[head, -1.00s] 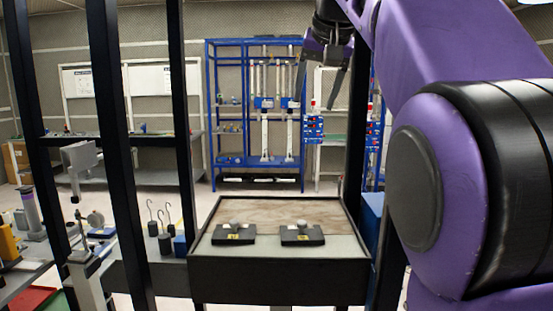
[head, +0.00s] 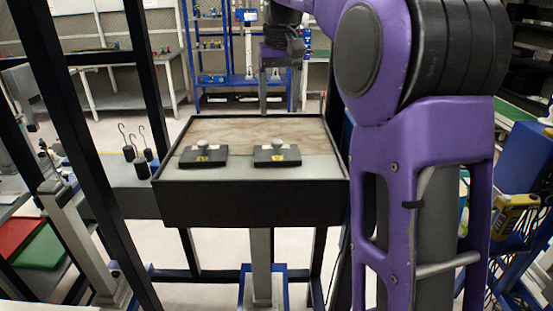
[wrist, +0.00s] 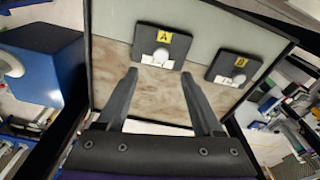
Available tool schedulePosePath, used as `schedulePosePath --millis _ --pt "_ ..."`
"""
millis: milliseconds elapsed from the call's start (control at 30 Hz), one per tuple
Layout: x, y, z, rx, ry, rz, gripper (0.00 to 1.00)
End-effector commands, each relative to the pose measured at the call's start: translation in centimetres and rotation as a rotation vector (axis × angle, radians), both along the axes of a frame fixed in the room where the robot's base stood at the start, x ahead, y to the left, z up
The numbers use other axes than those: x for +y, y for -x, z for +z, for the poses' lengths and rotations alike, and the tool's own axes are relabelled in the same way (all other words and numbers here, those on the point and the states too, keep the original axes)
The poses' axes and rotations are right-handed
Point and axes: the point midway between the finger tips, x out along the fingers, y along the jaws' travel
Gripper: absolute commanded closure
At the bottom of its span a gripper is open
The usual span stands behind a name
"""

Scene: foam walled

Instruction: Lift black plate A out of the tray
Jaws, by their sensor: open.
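Black plate A (wrist: 145,45), a flat square with a pale round knob and a yellow "A" label, lies in the tray (wrist: 205,20). It is the right-hand plate (head: 277,158) in the head view, where the tray (head: 255,203) has black walls. My gripper (wrist: 160,75) is open and empty. In the wrist view its fingertips lie on either side of plate A's knob in the picture, apart from the plate.
Black plate B (wrist: 234,66) lies beside plate A, to its left (head: 203,158) in the head view. Hooked black weights (head: 142,165) stand left of the tray. A blue box (wrist: 25,65) is beside the tray. Dark frame posts (head: 85,150) rise at left.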

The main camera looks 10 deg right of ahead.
Motion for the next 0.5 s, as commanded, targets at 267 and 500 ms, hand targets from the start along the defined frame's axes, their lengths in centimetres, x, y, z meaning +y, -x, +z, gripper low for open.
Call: schedulePosePath --millis 267,500 --pt "0.0 -0.4 -3.6 -0.001 0.0 -0.001 0.32" --pt "0.1 -0.7 -6.3 0.002 0.0 -0.002 0.32"
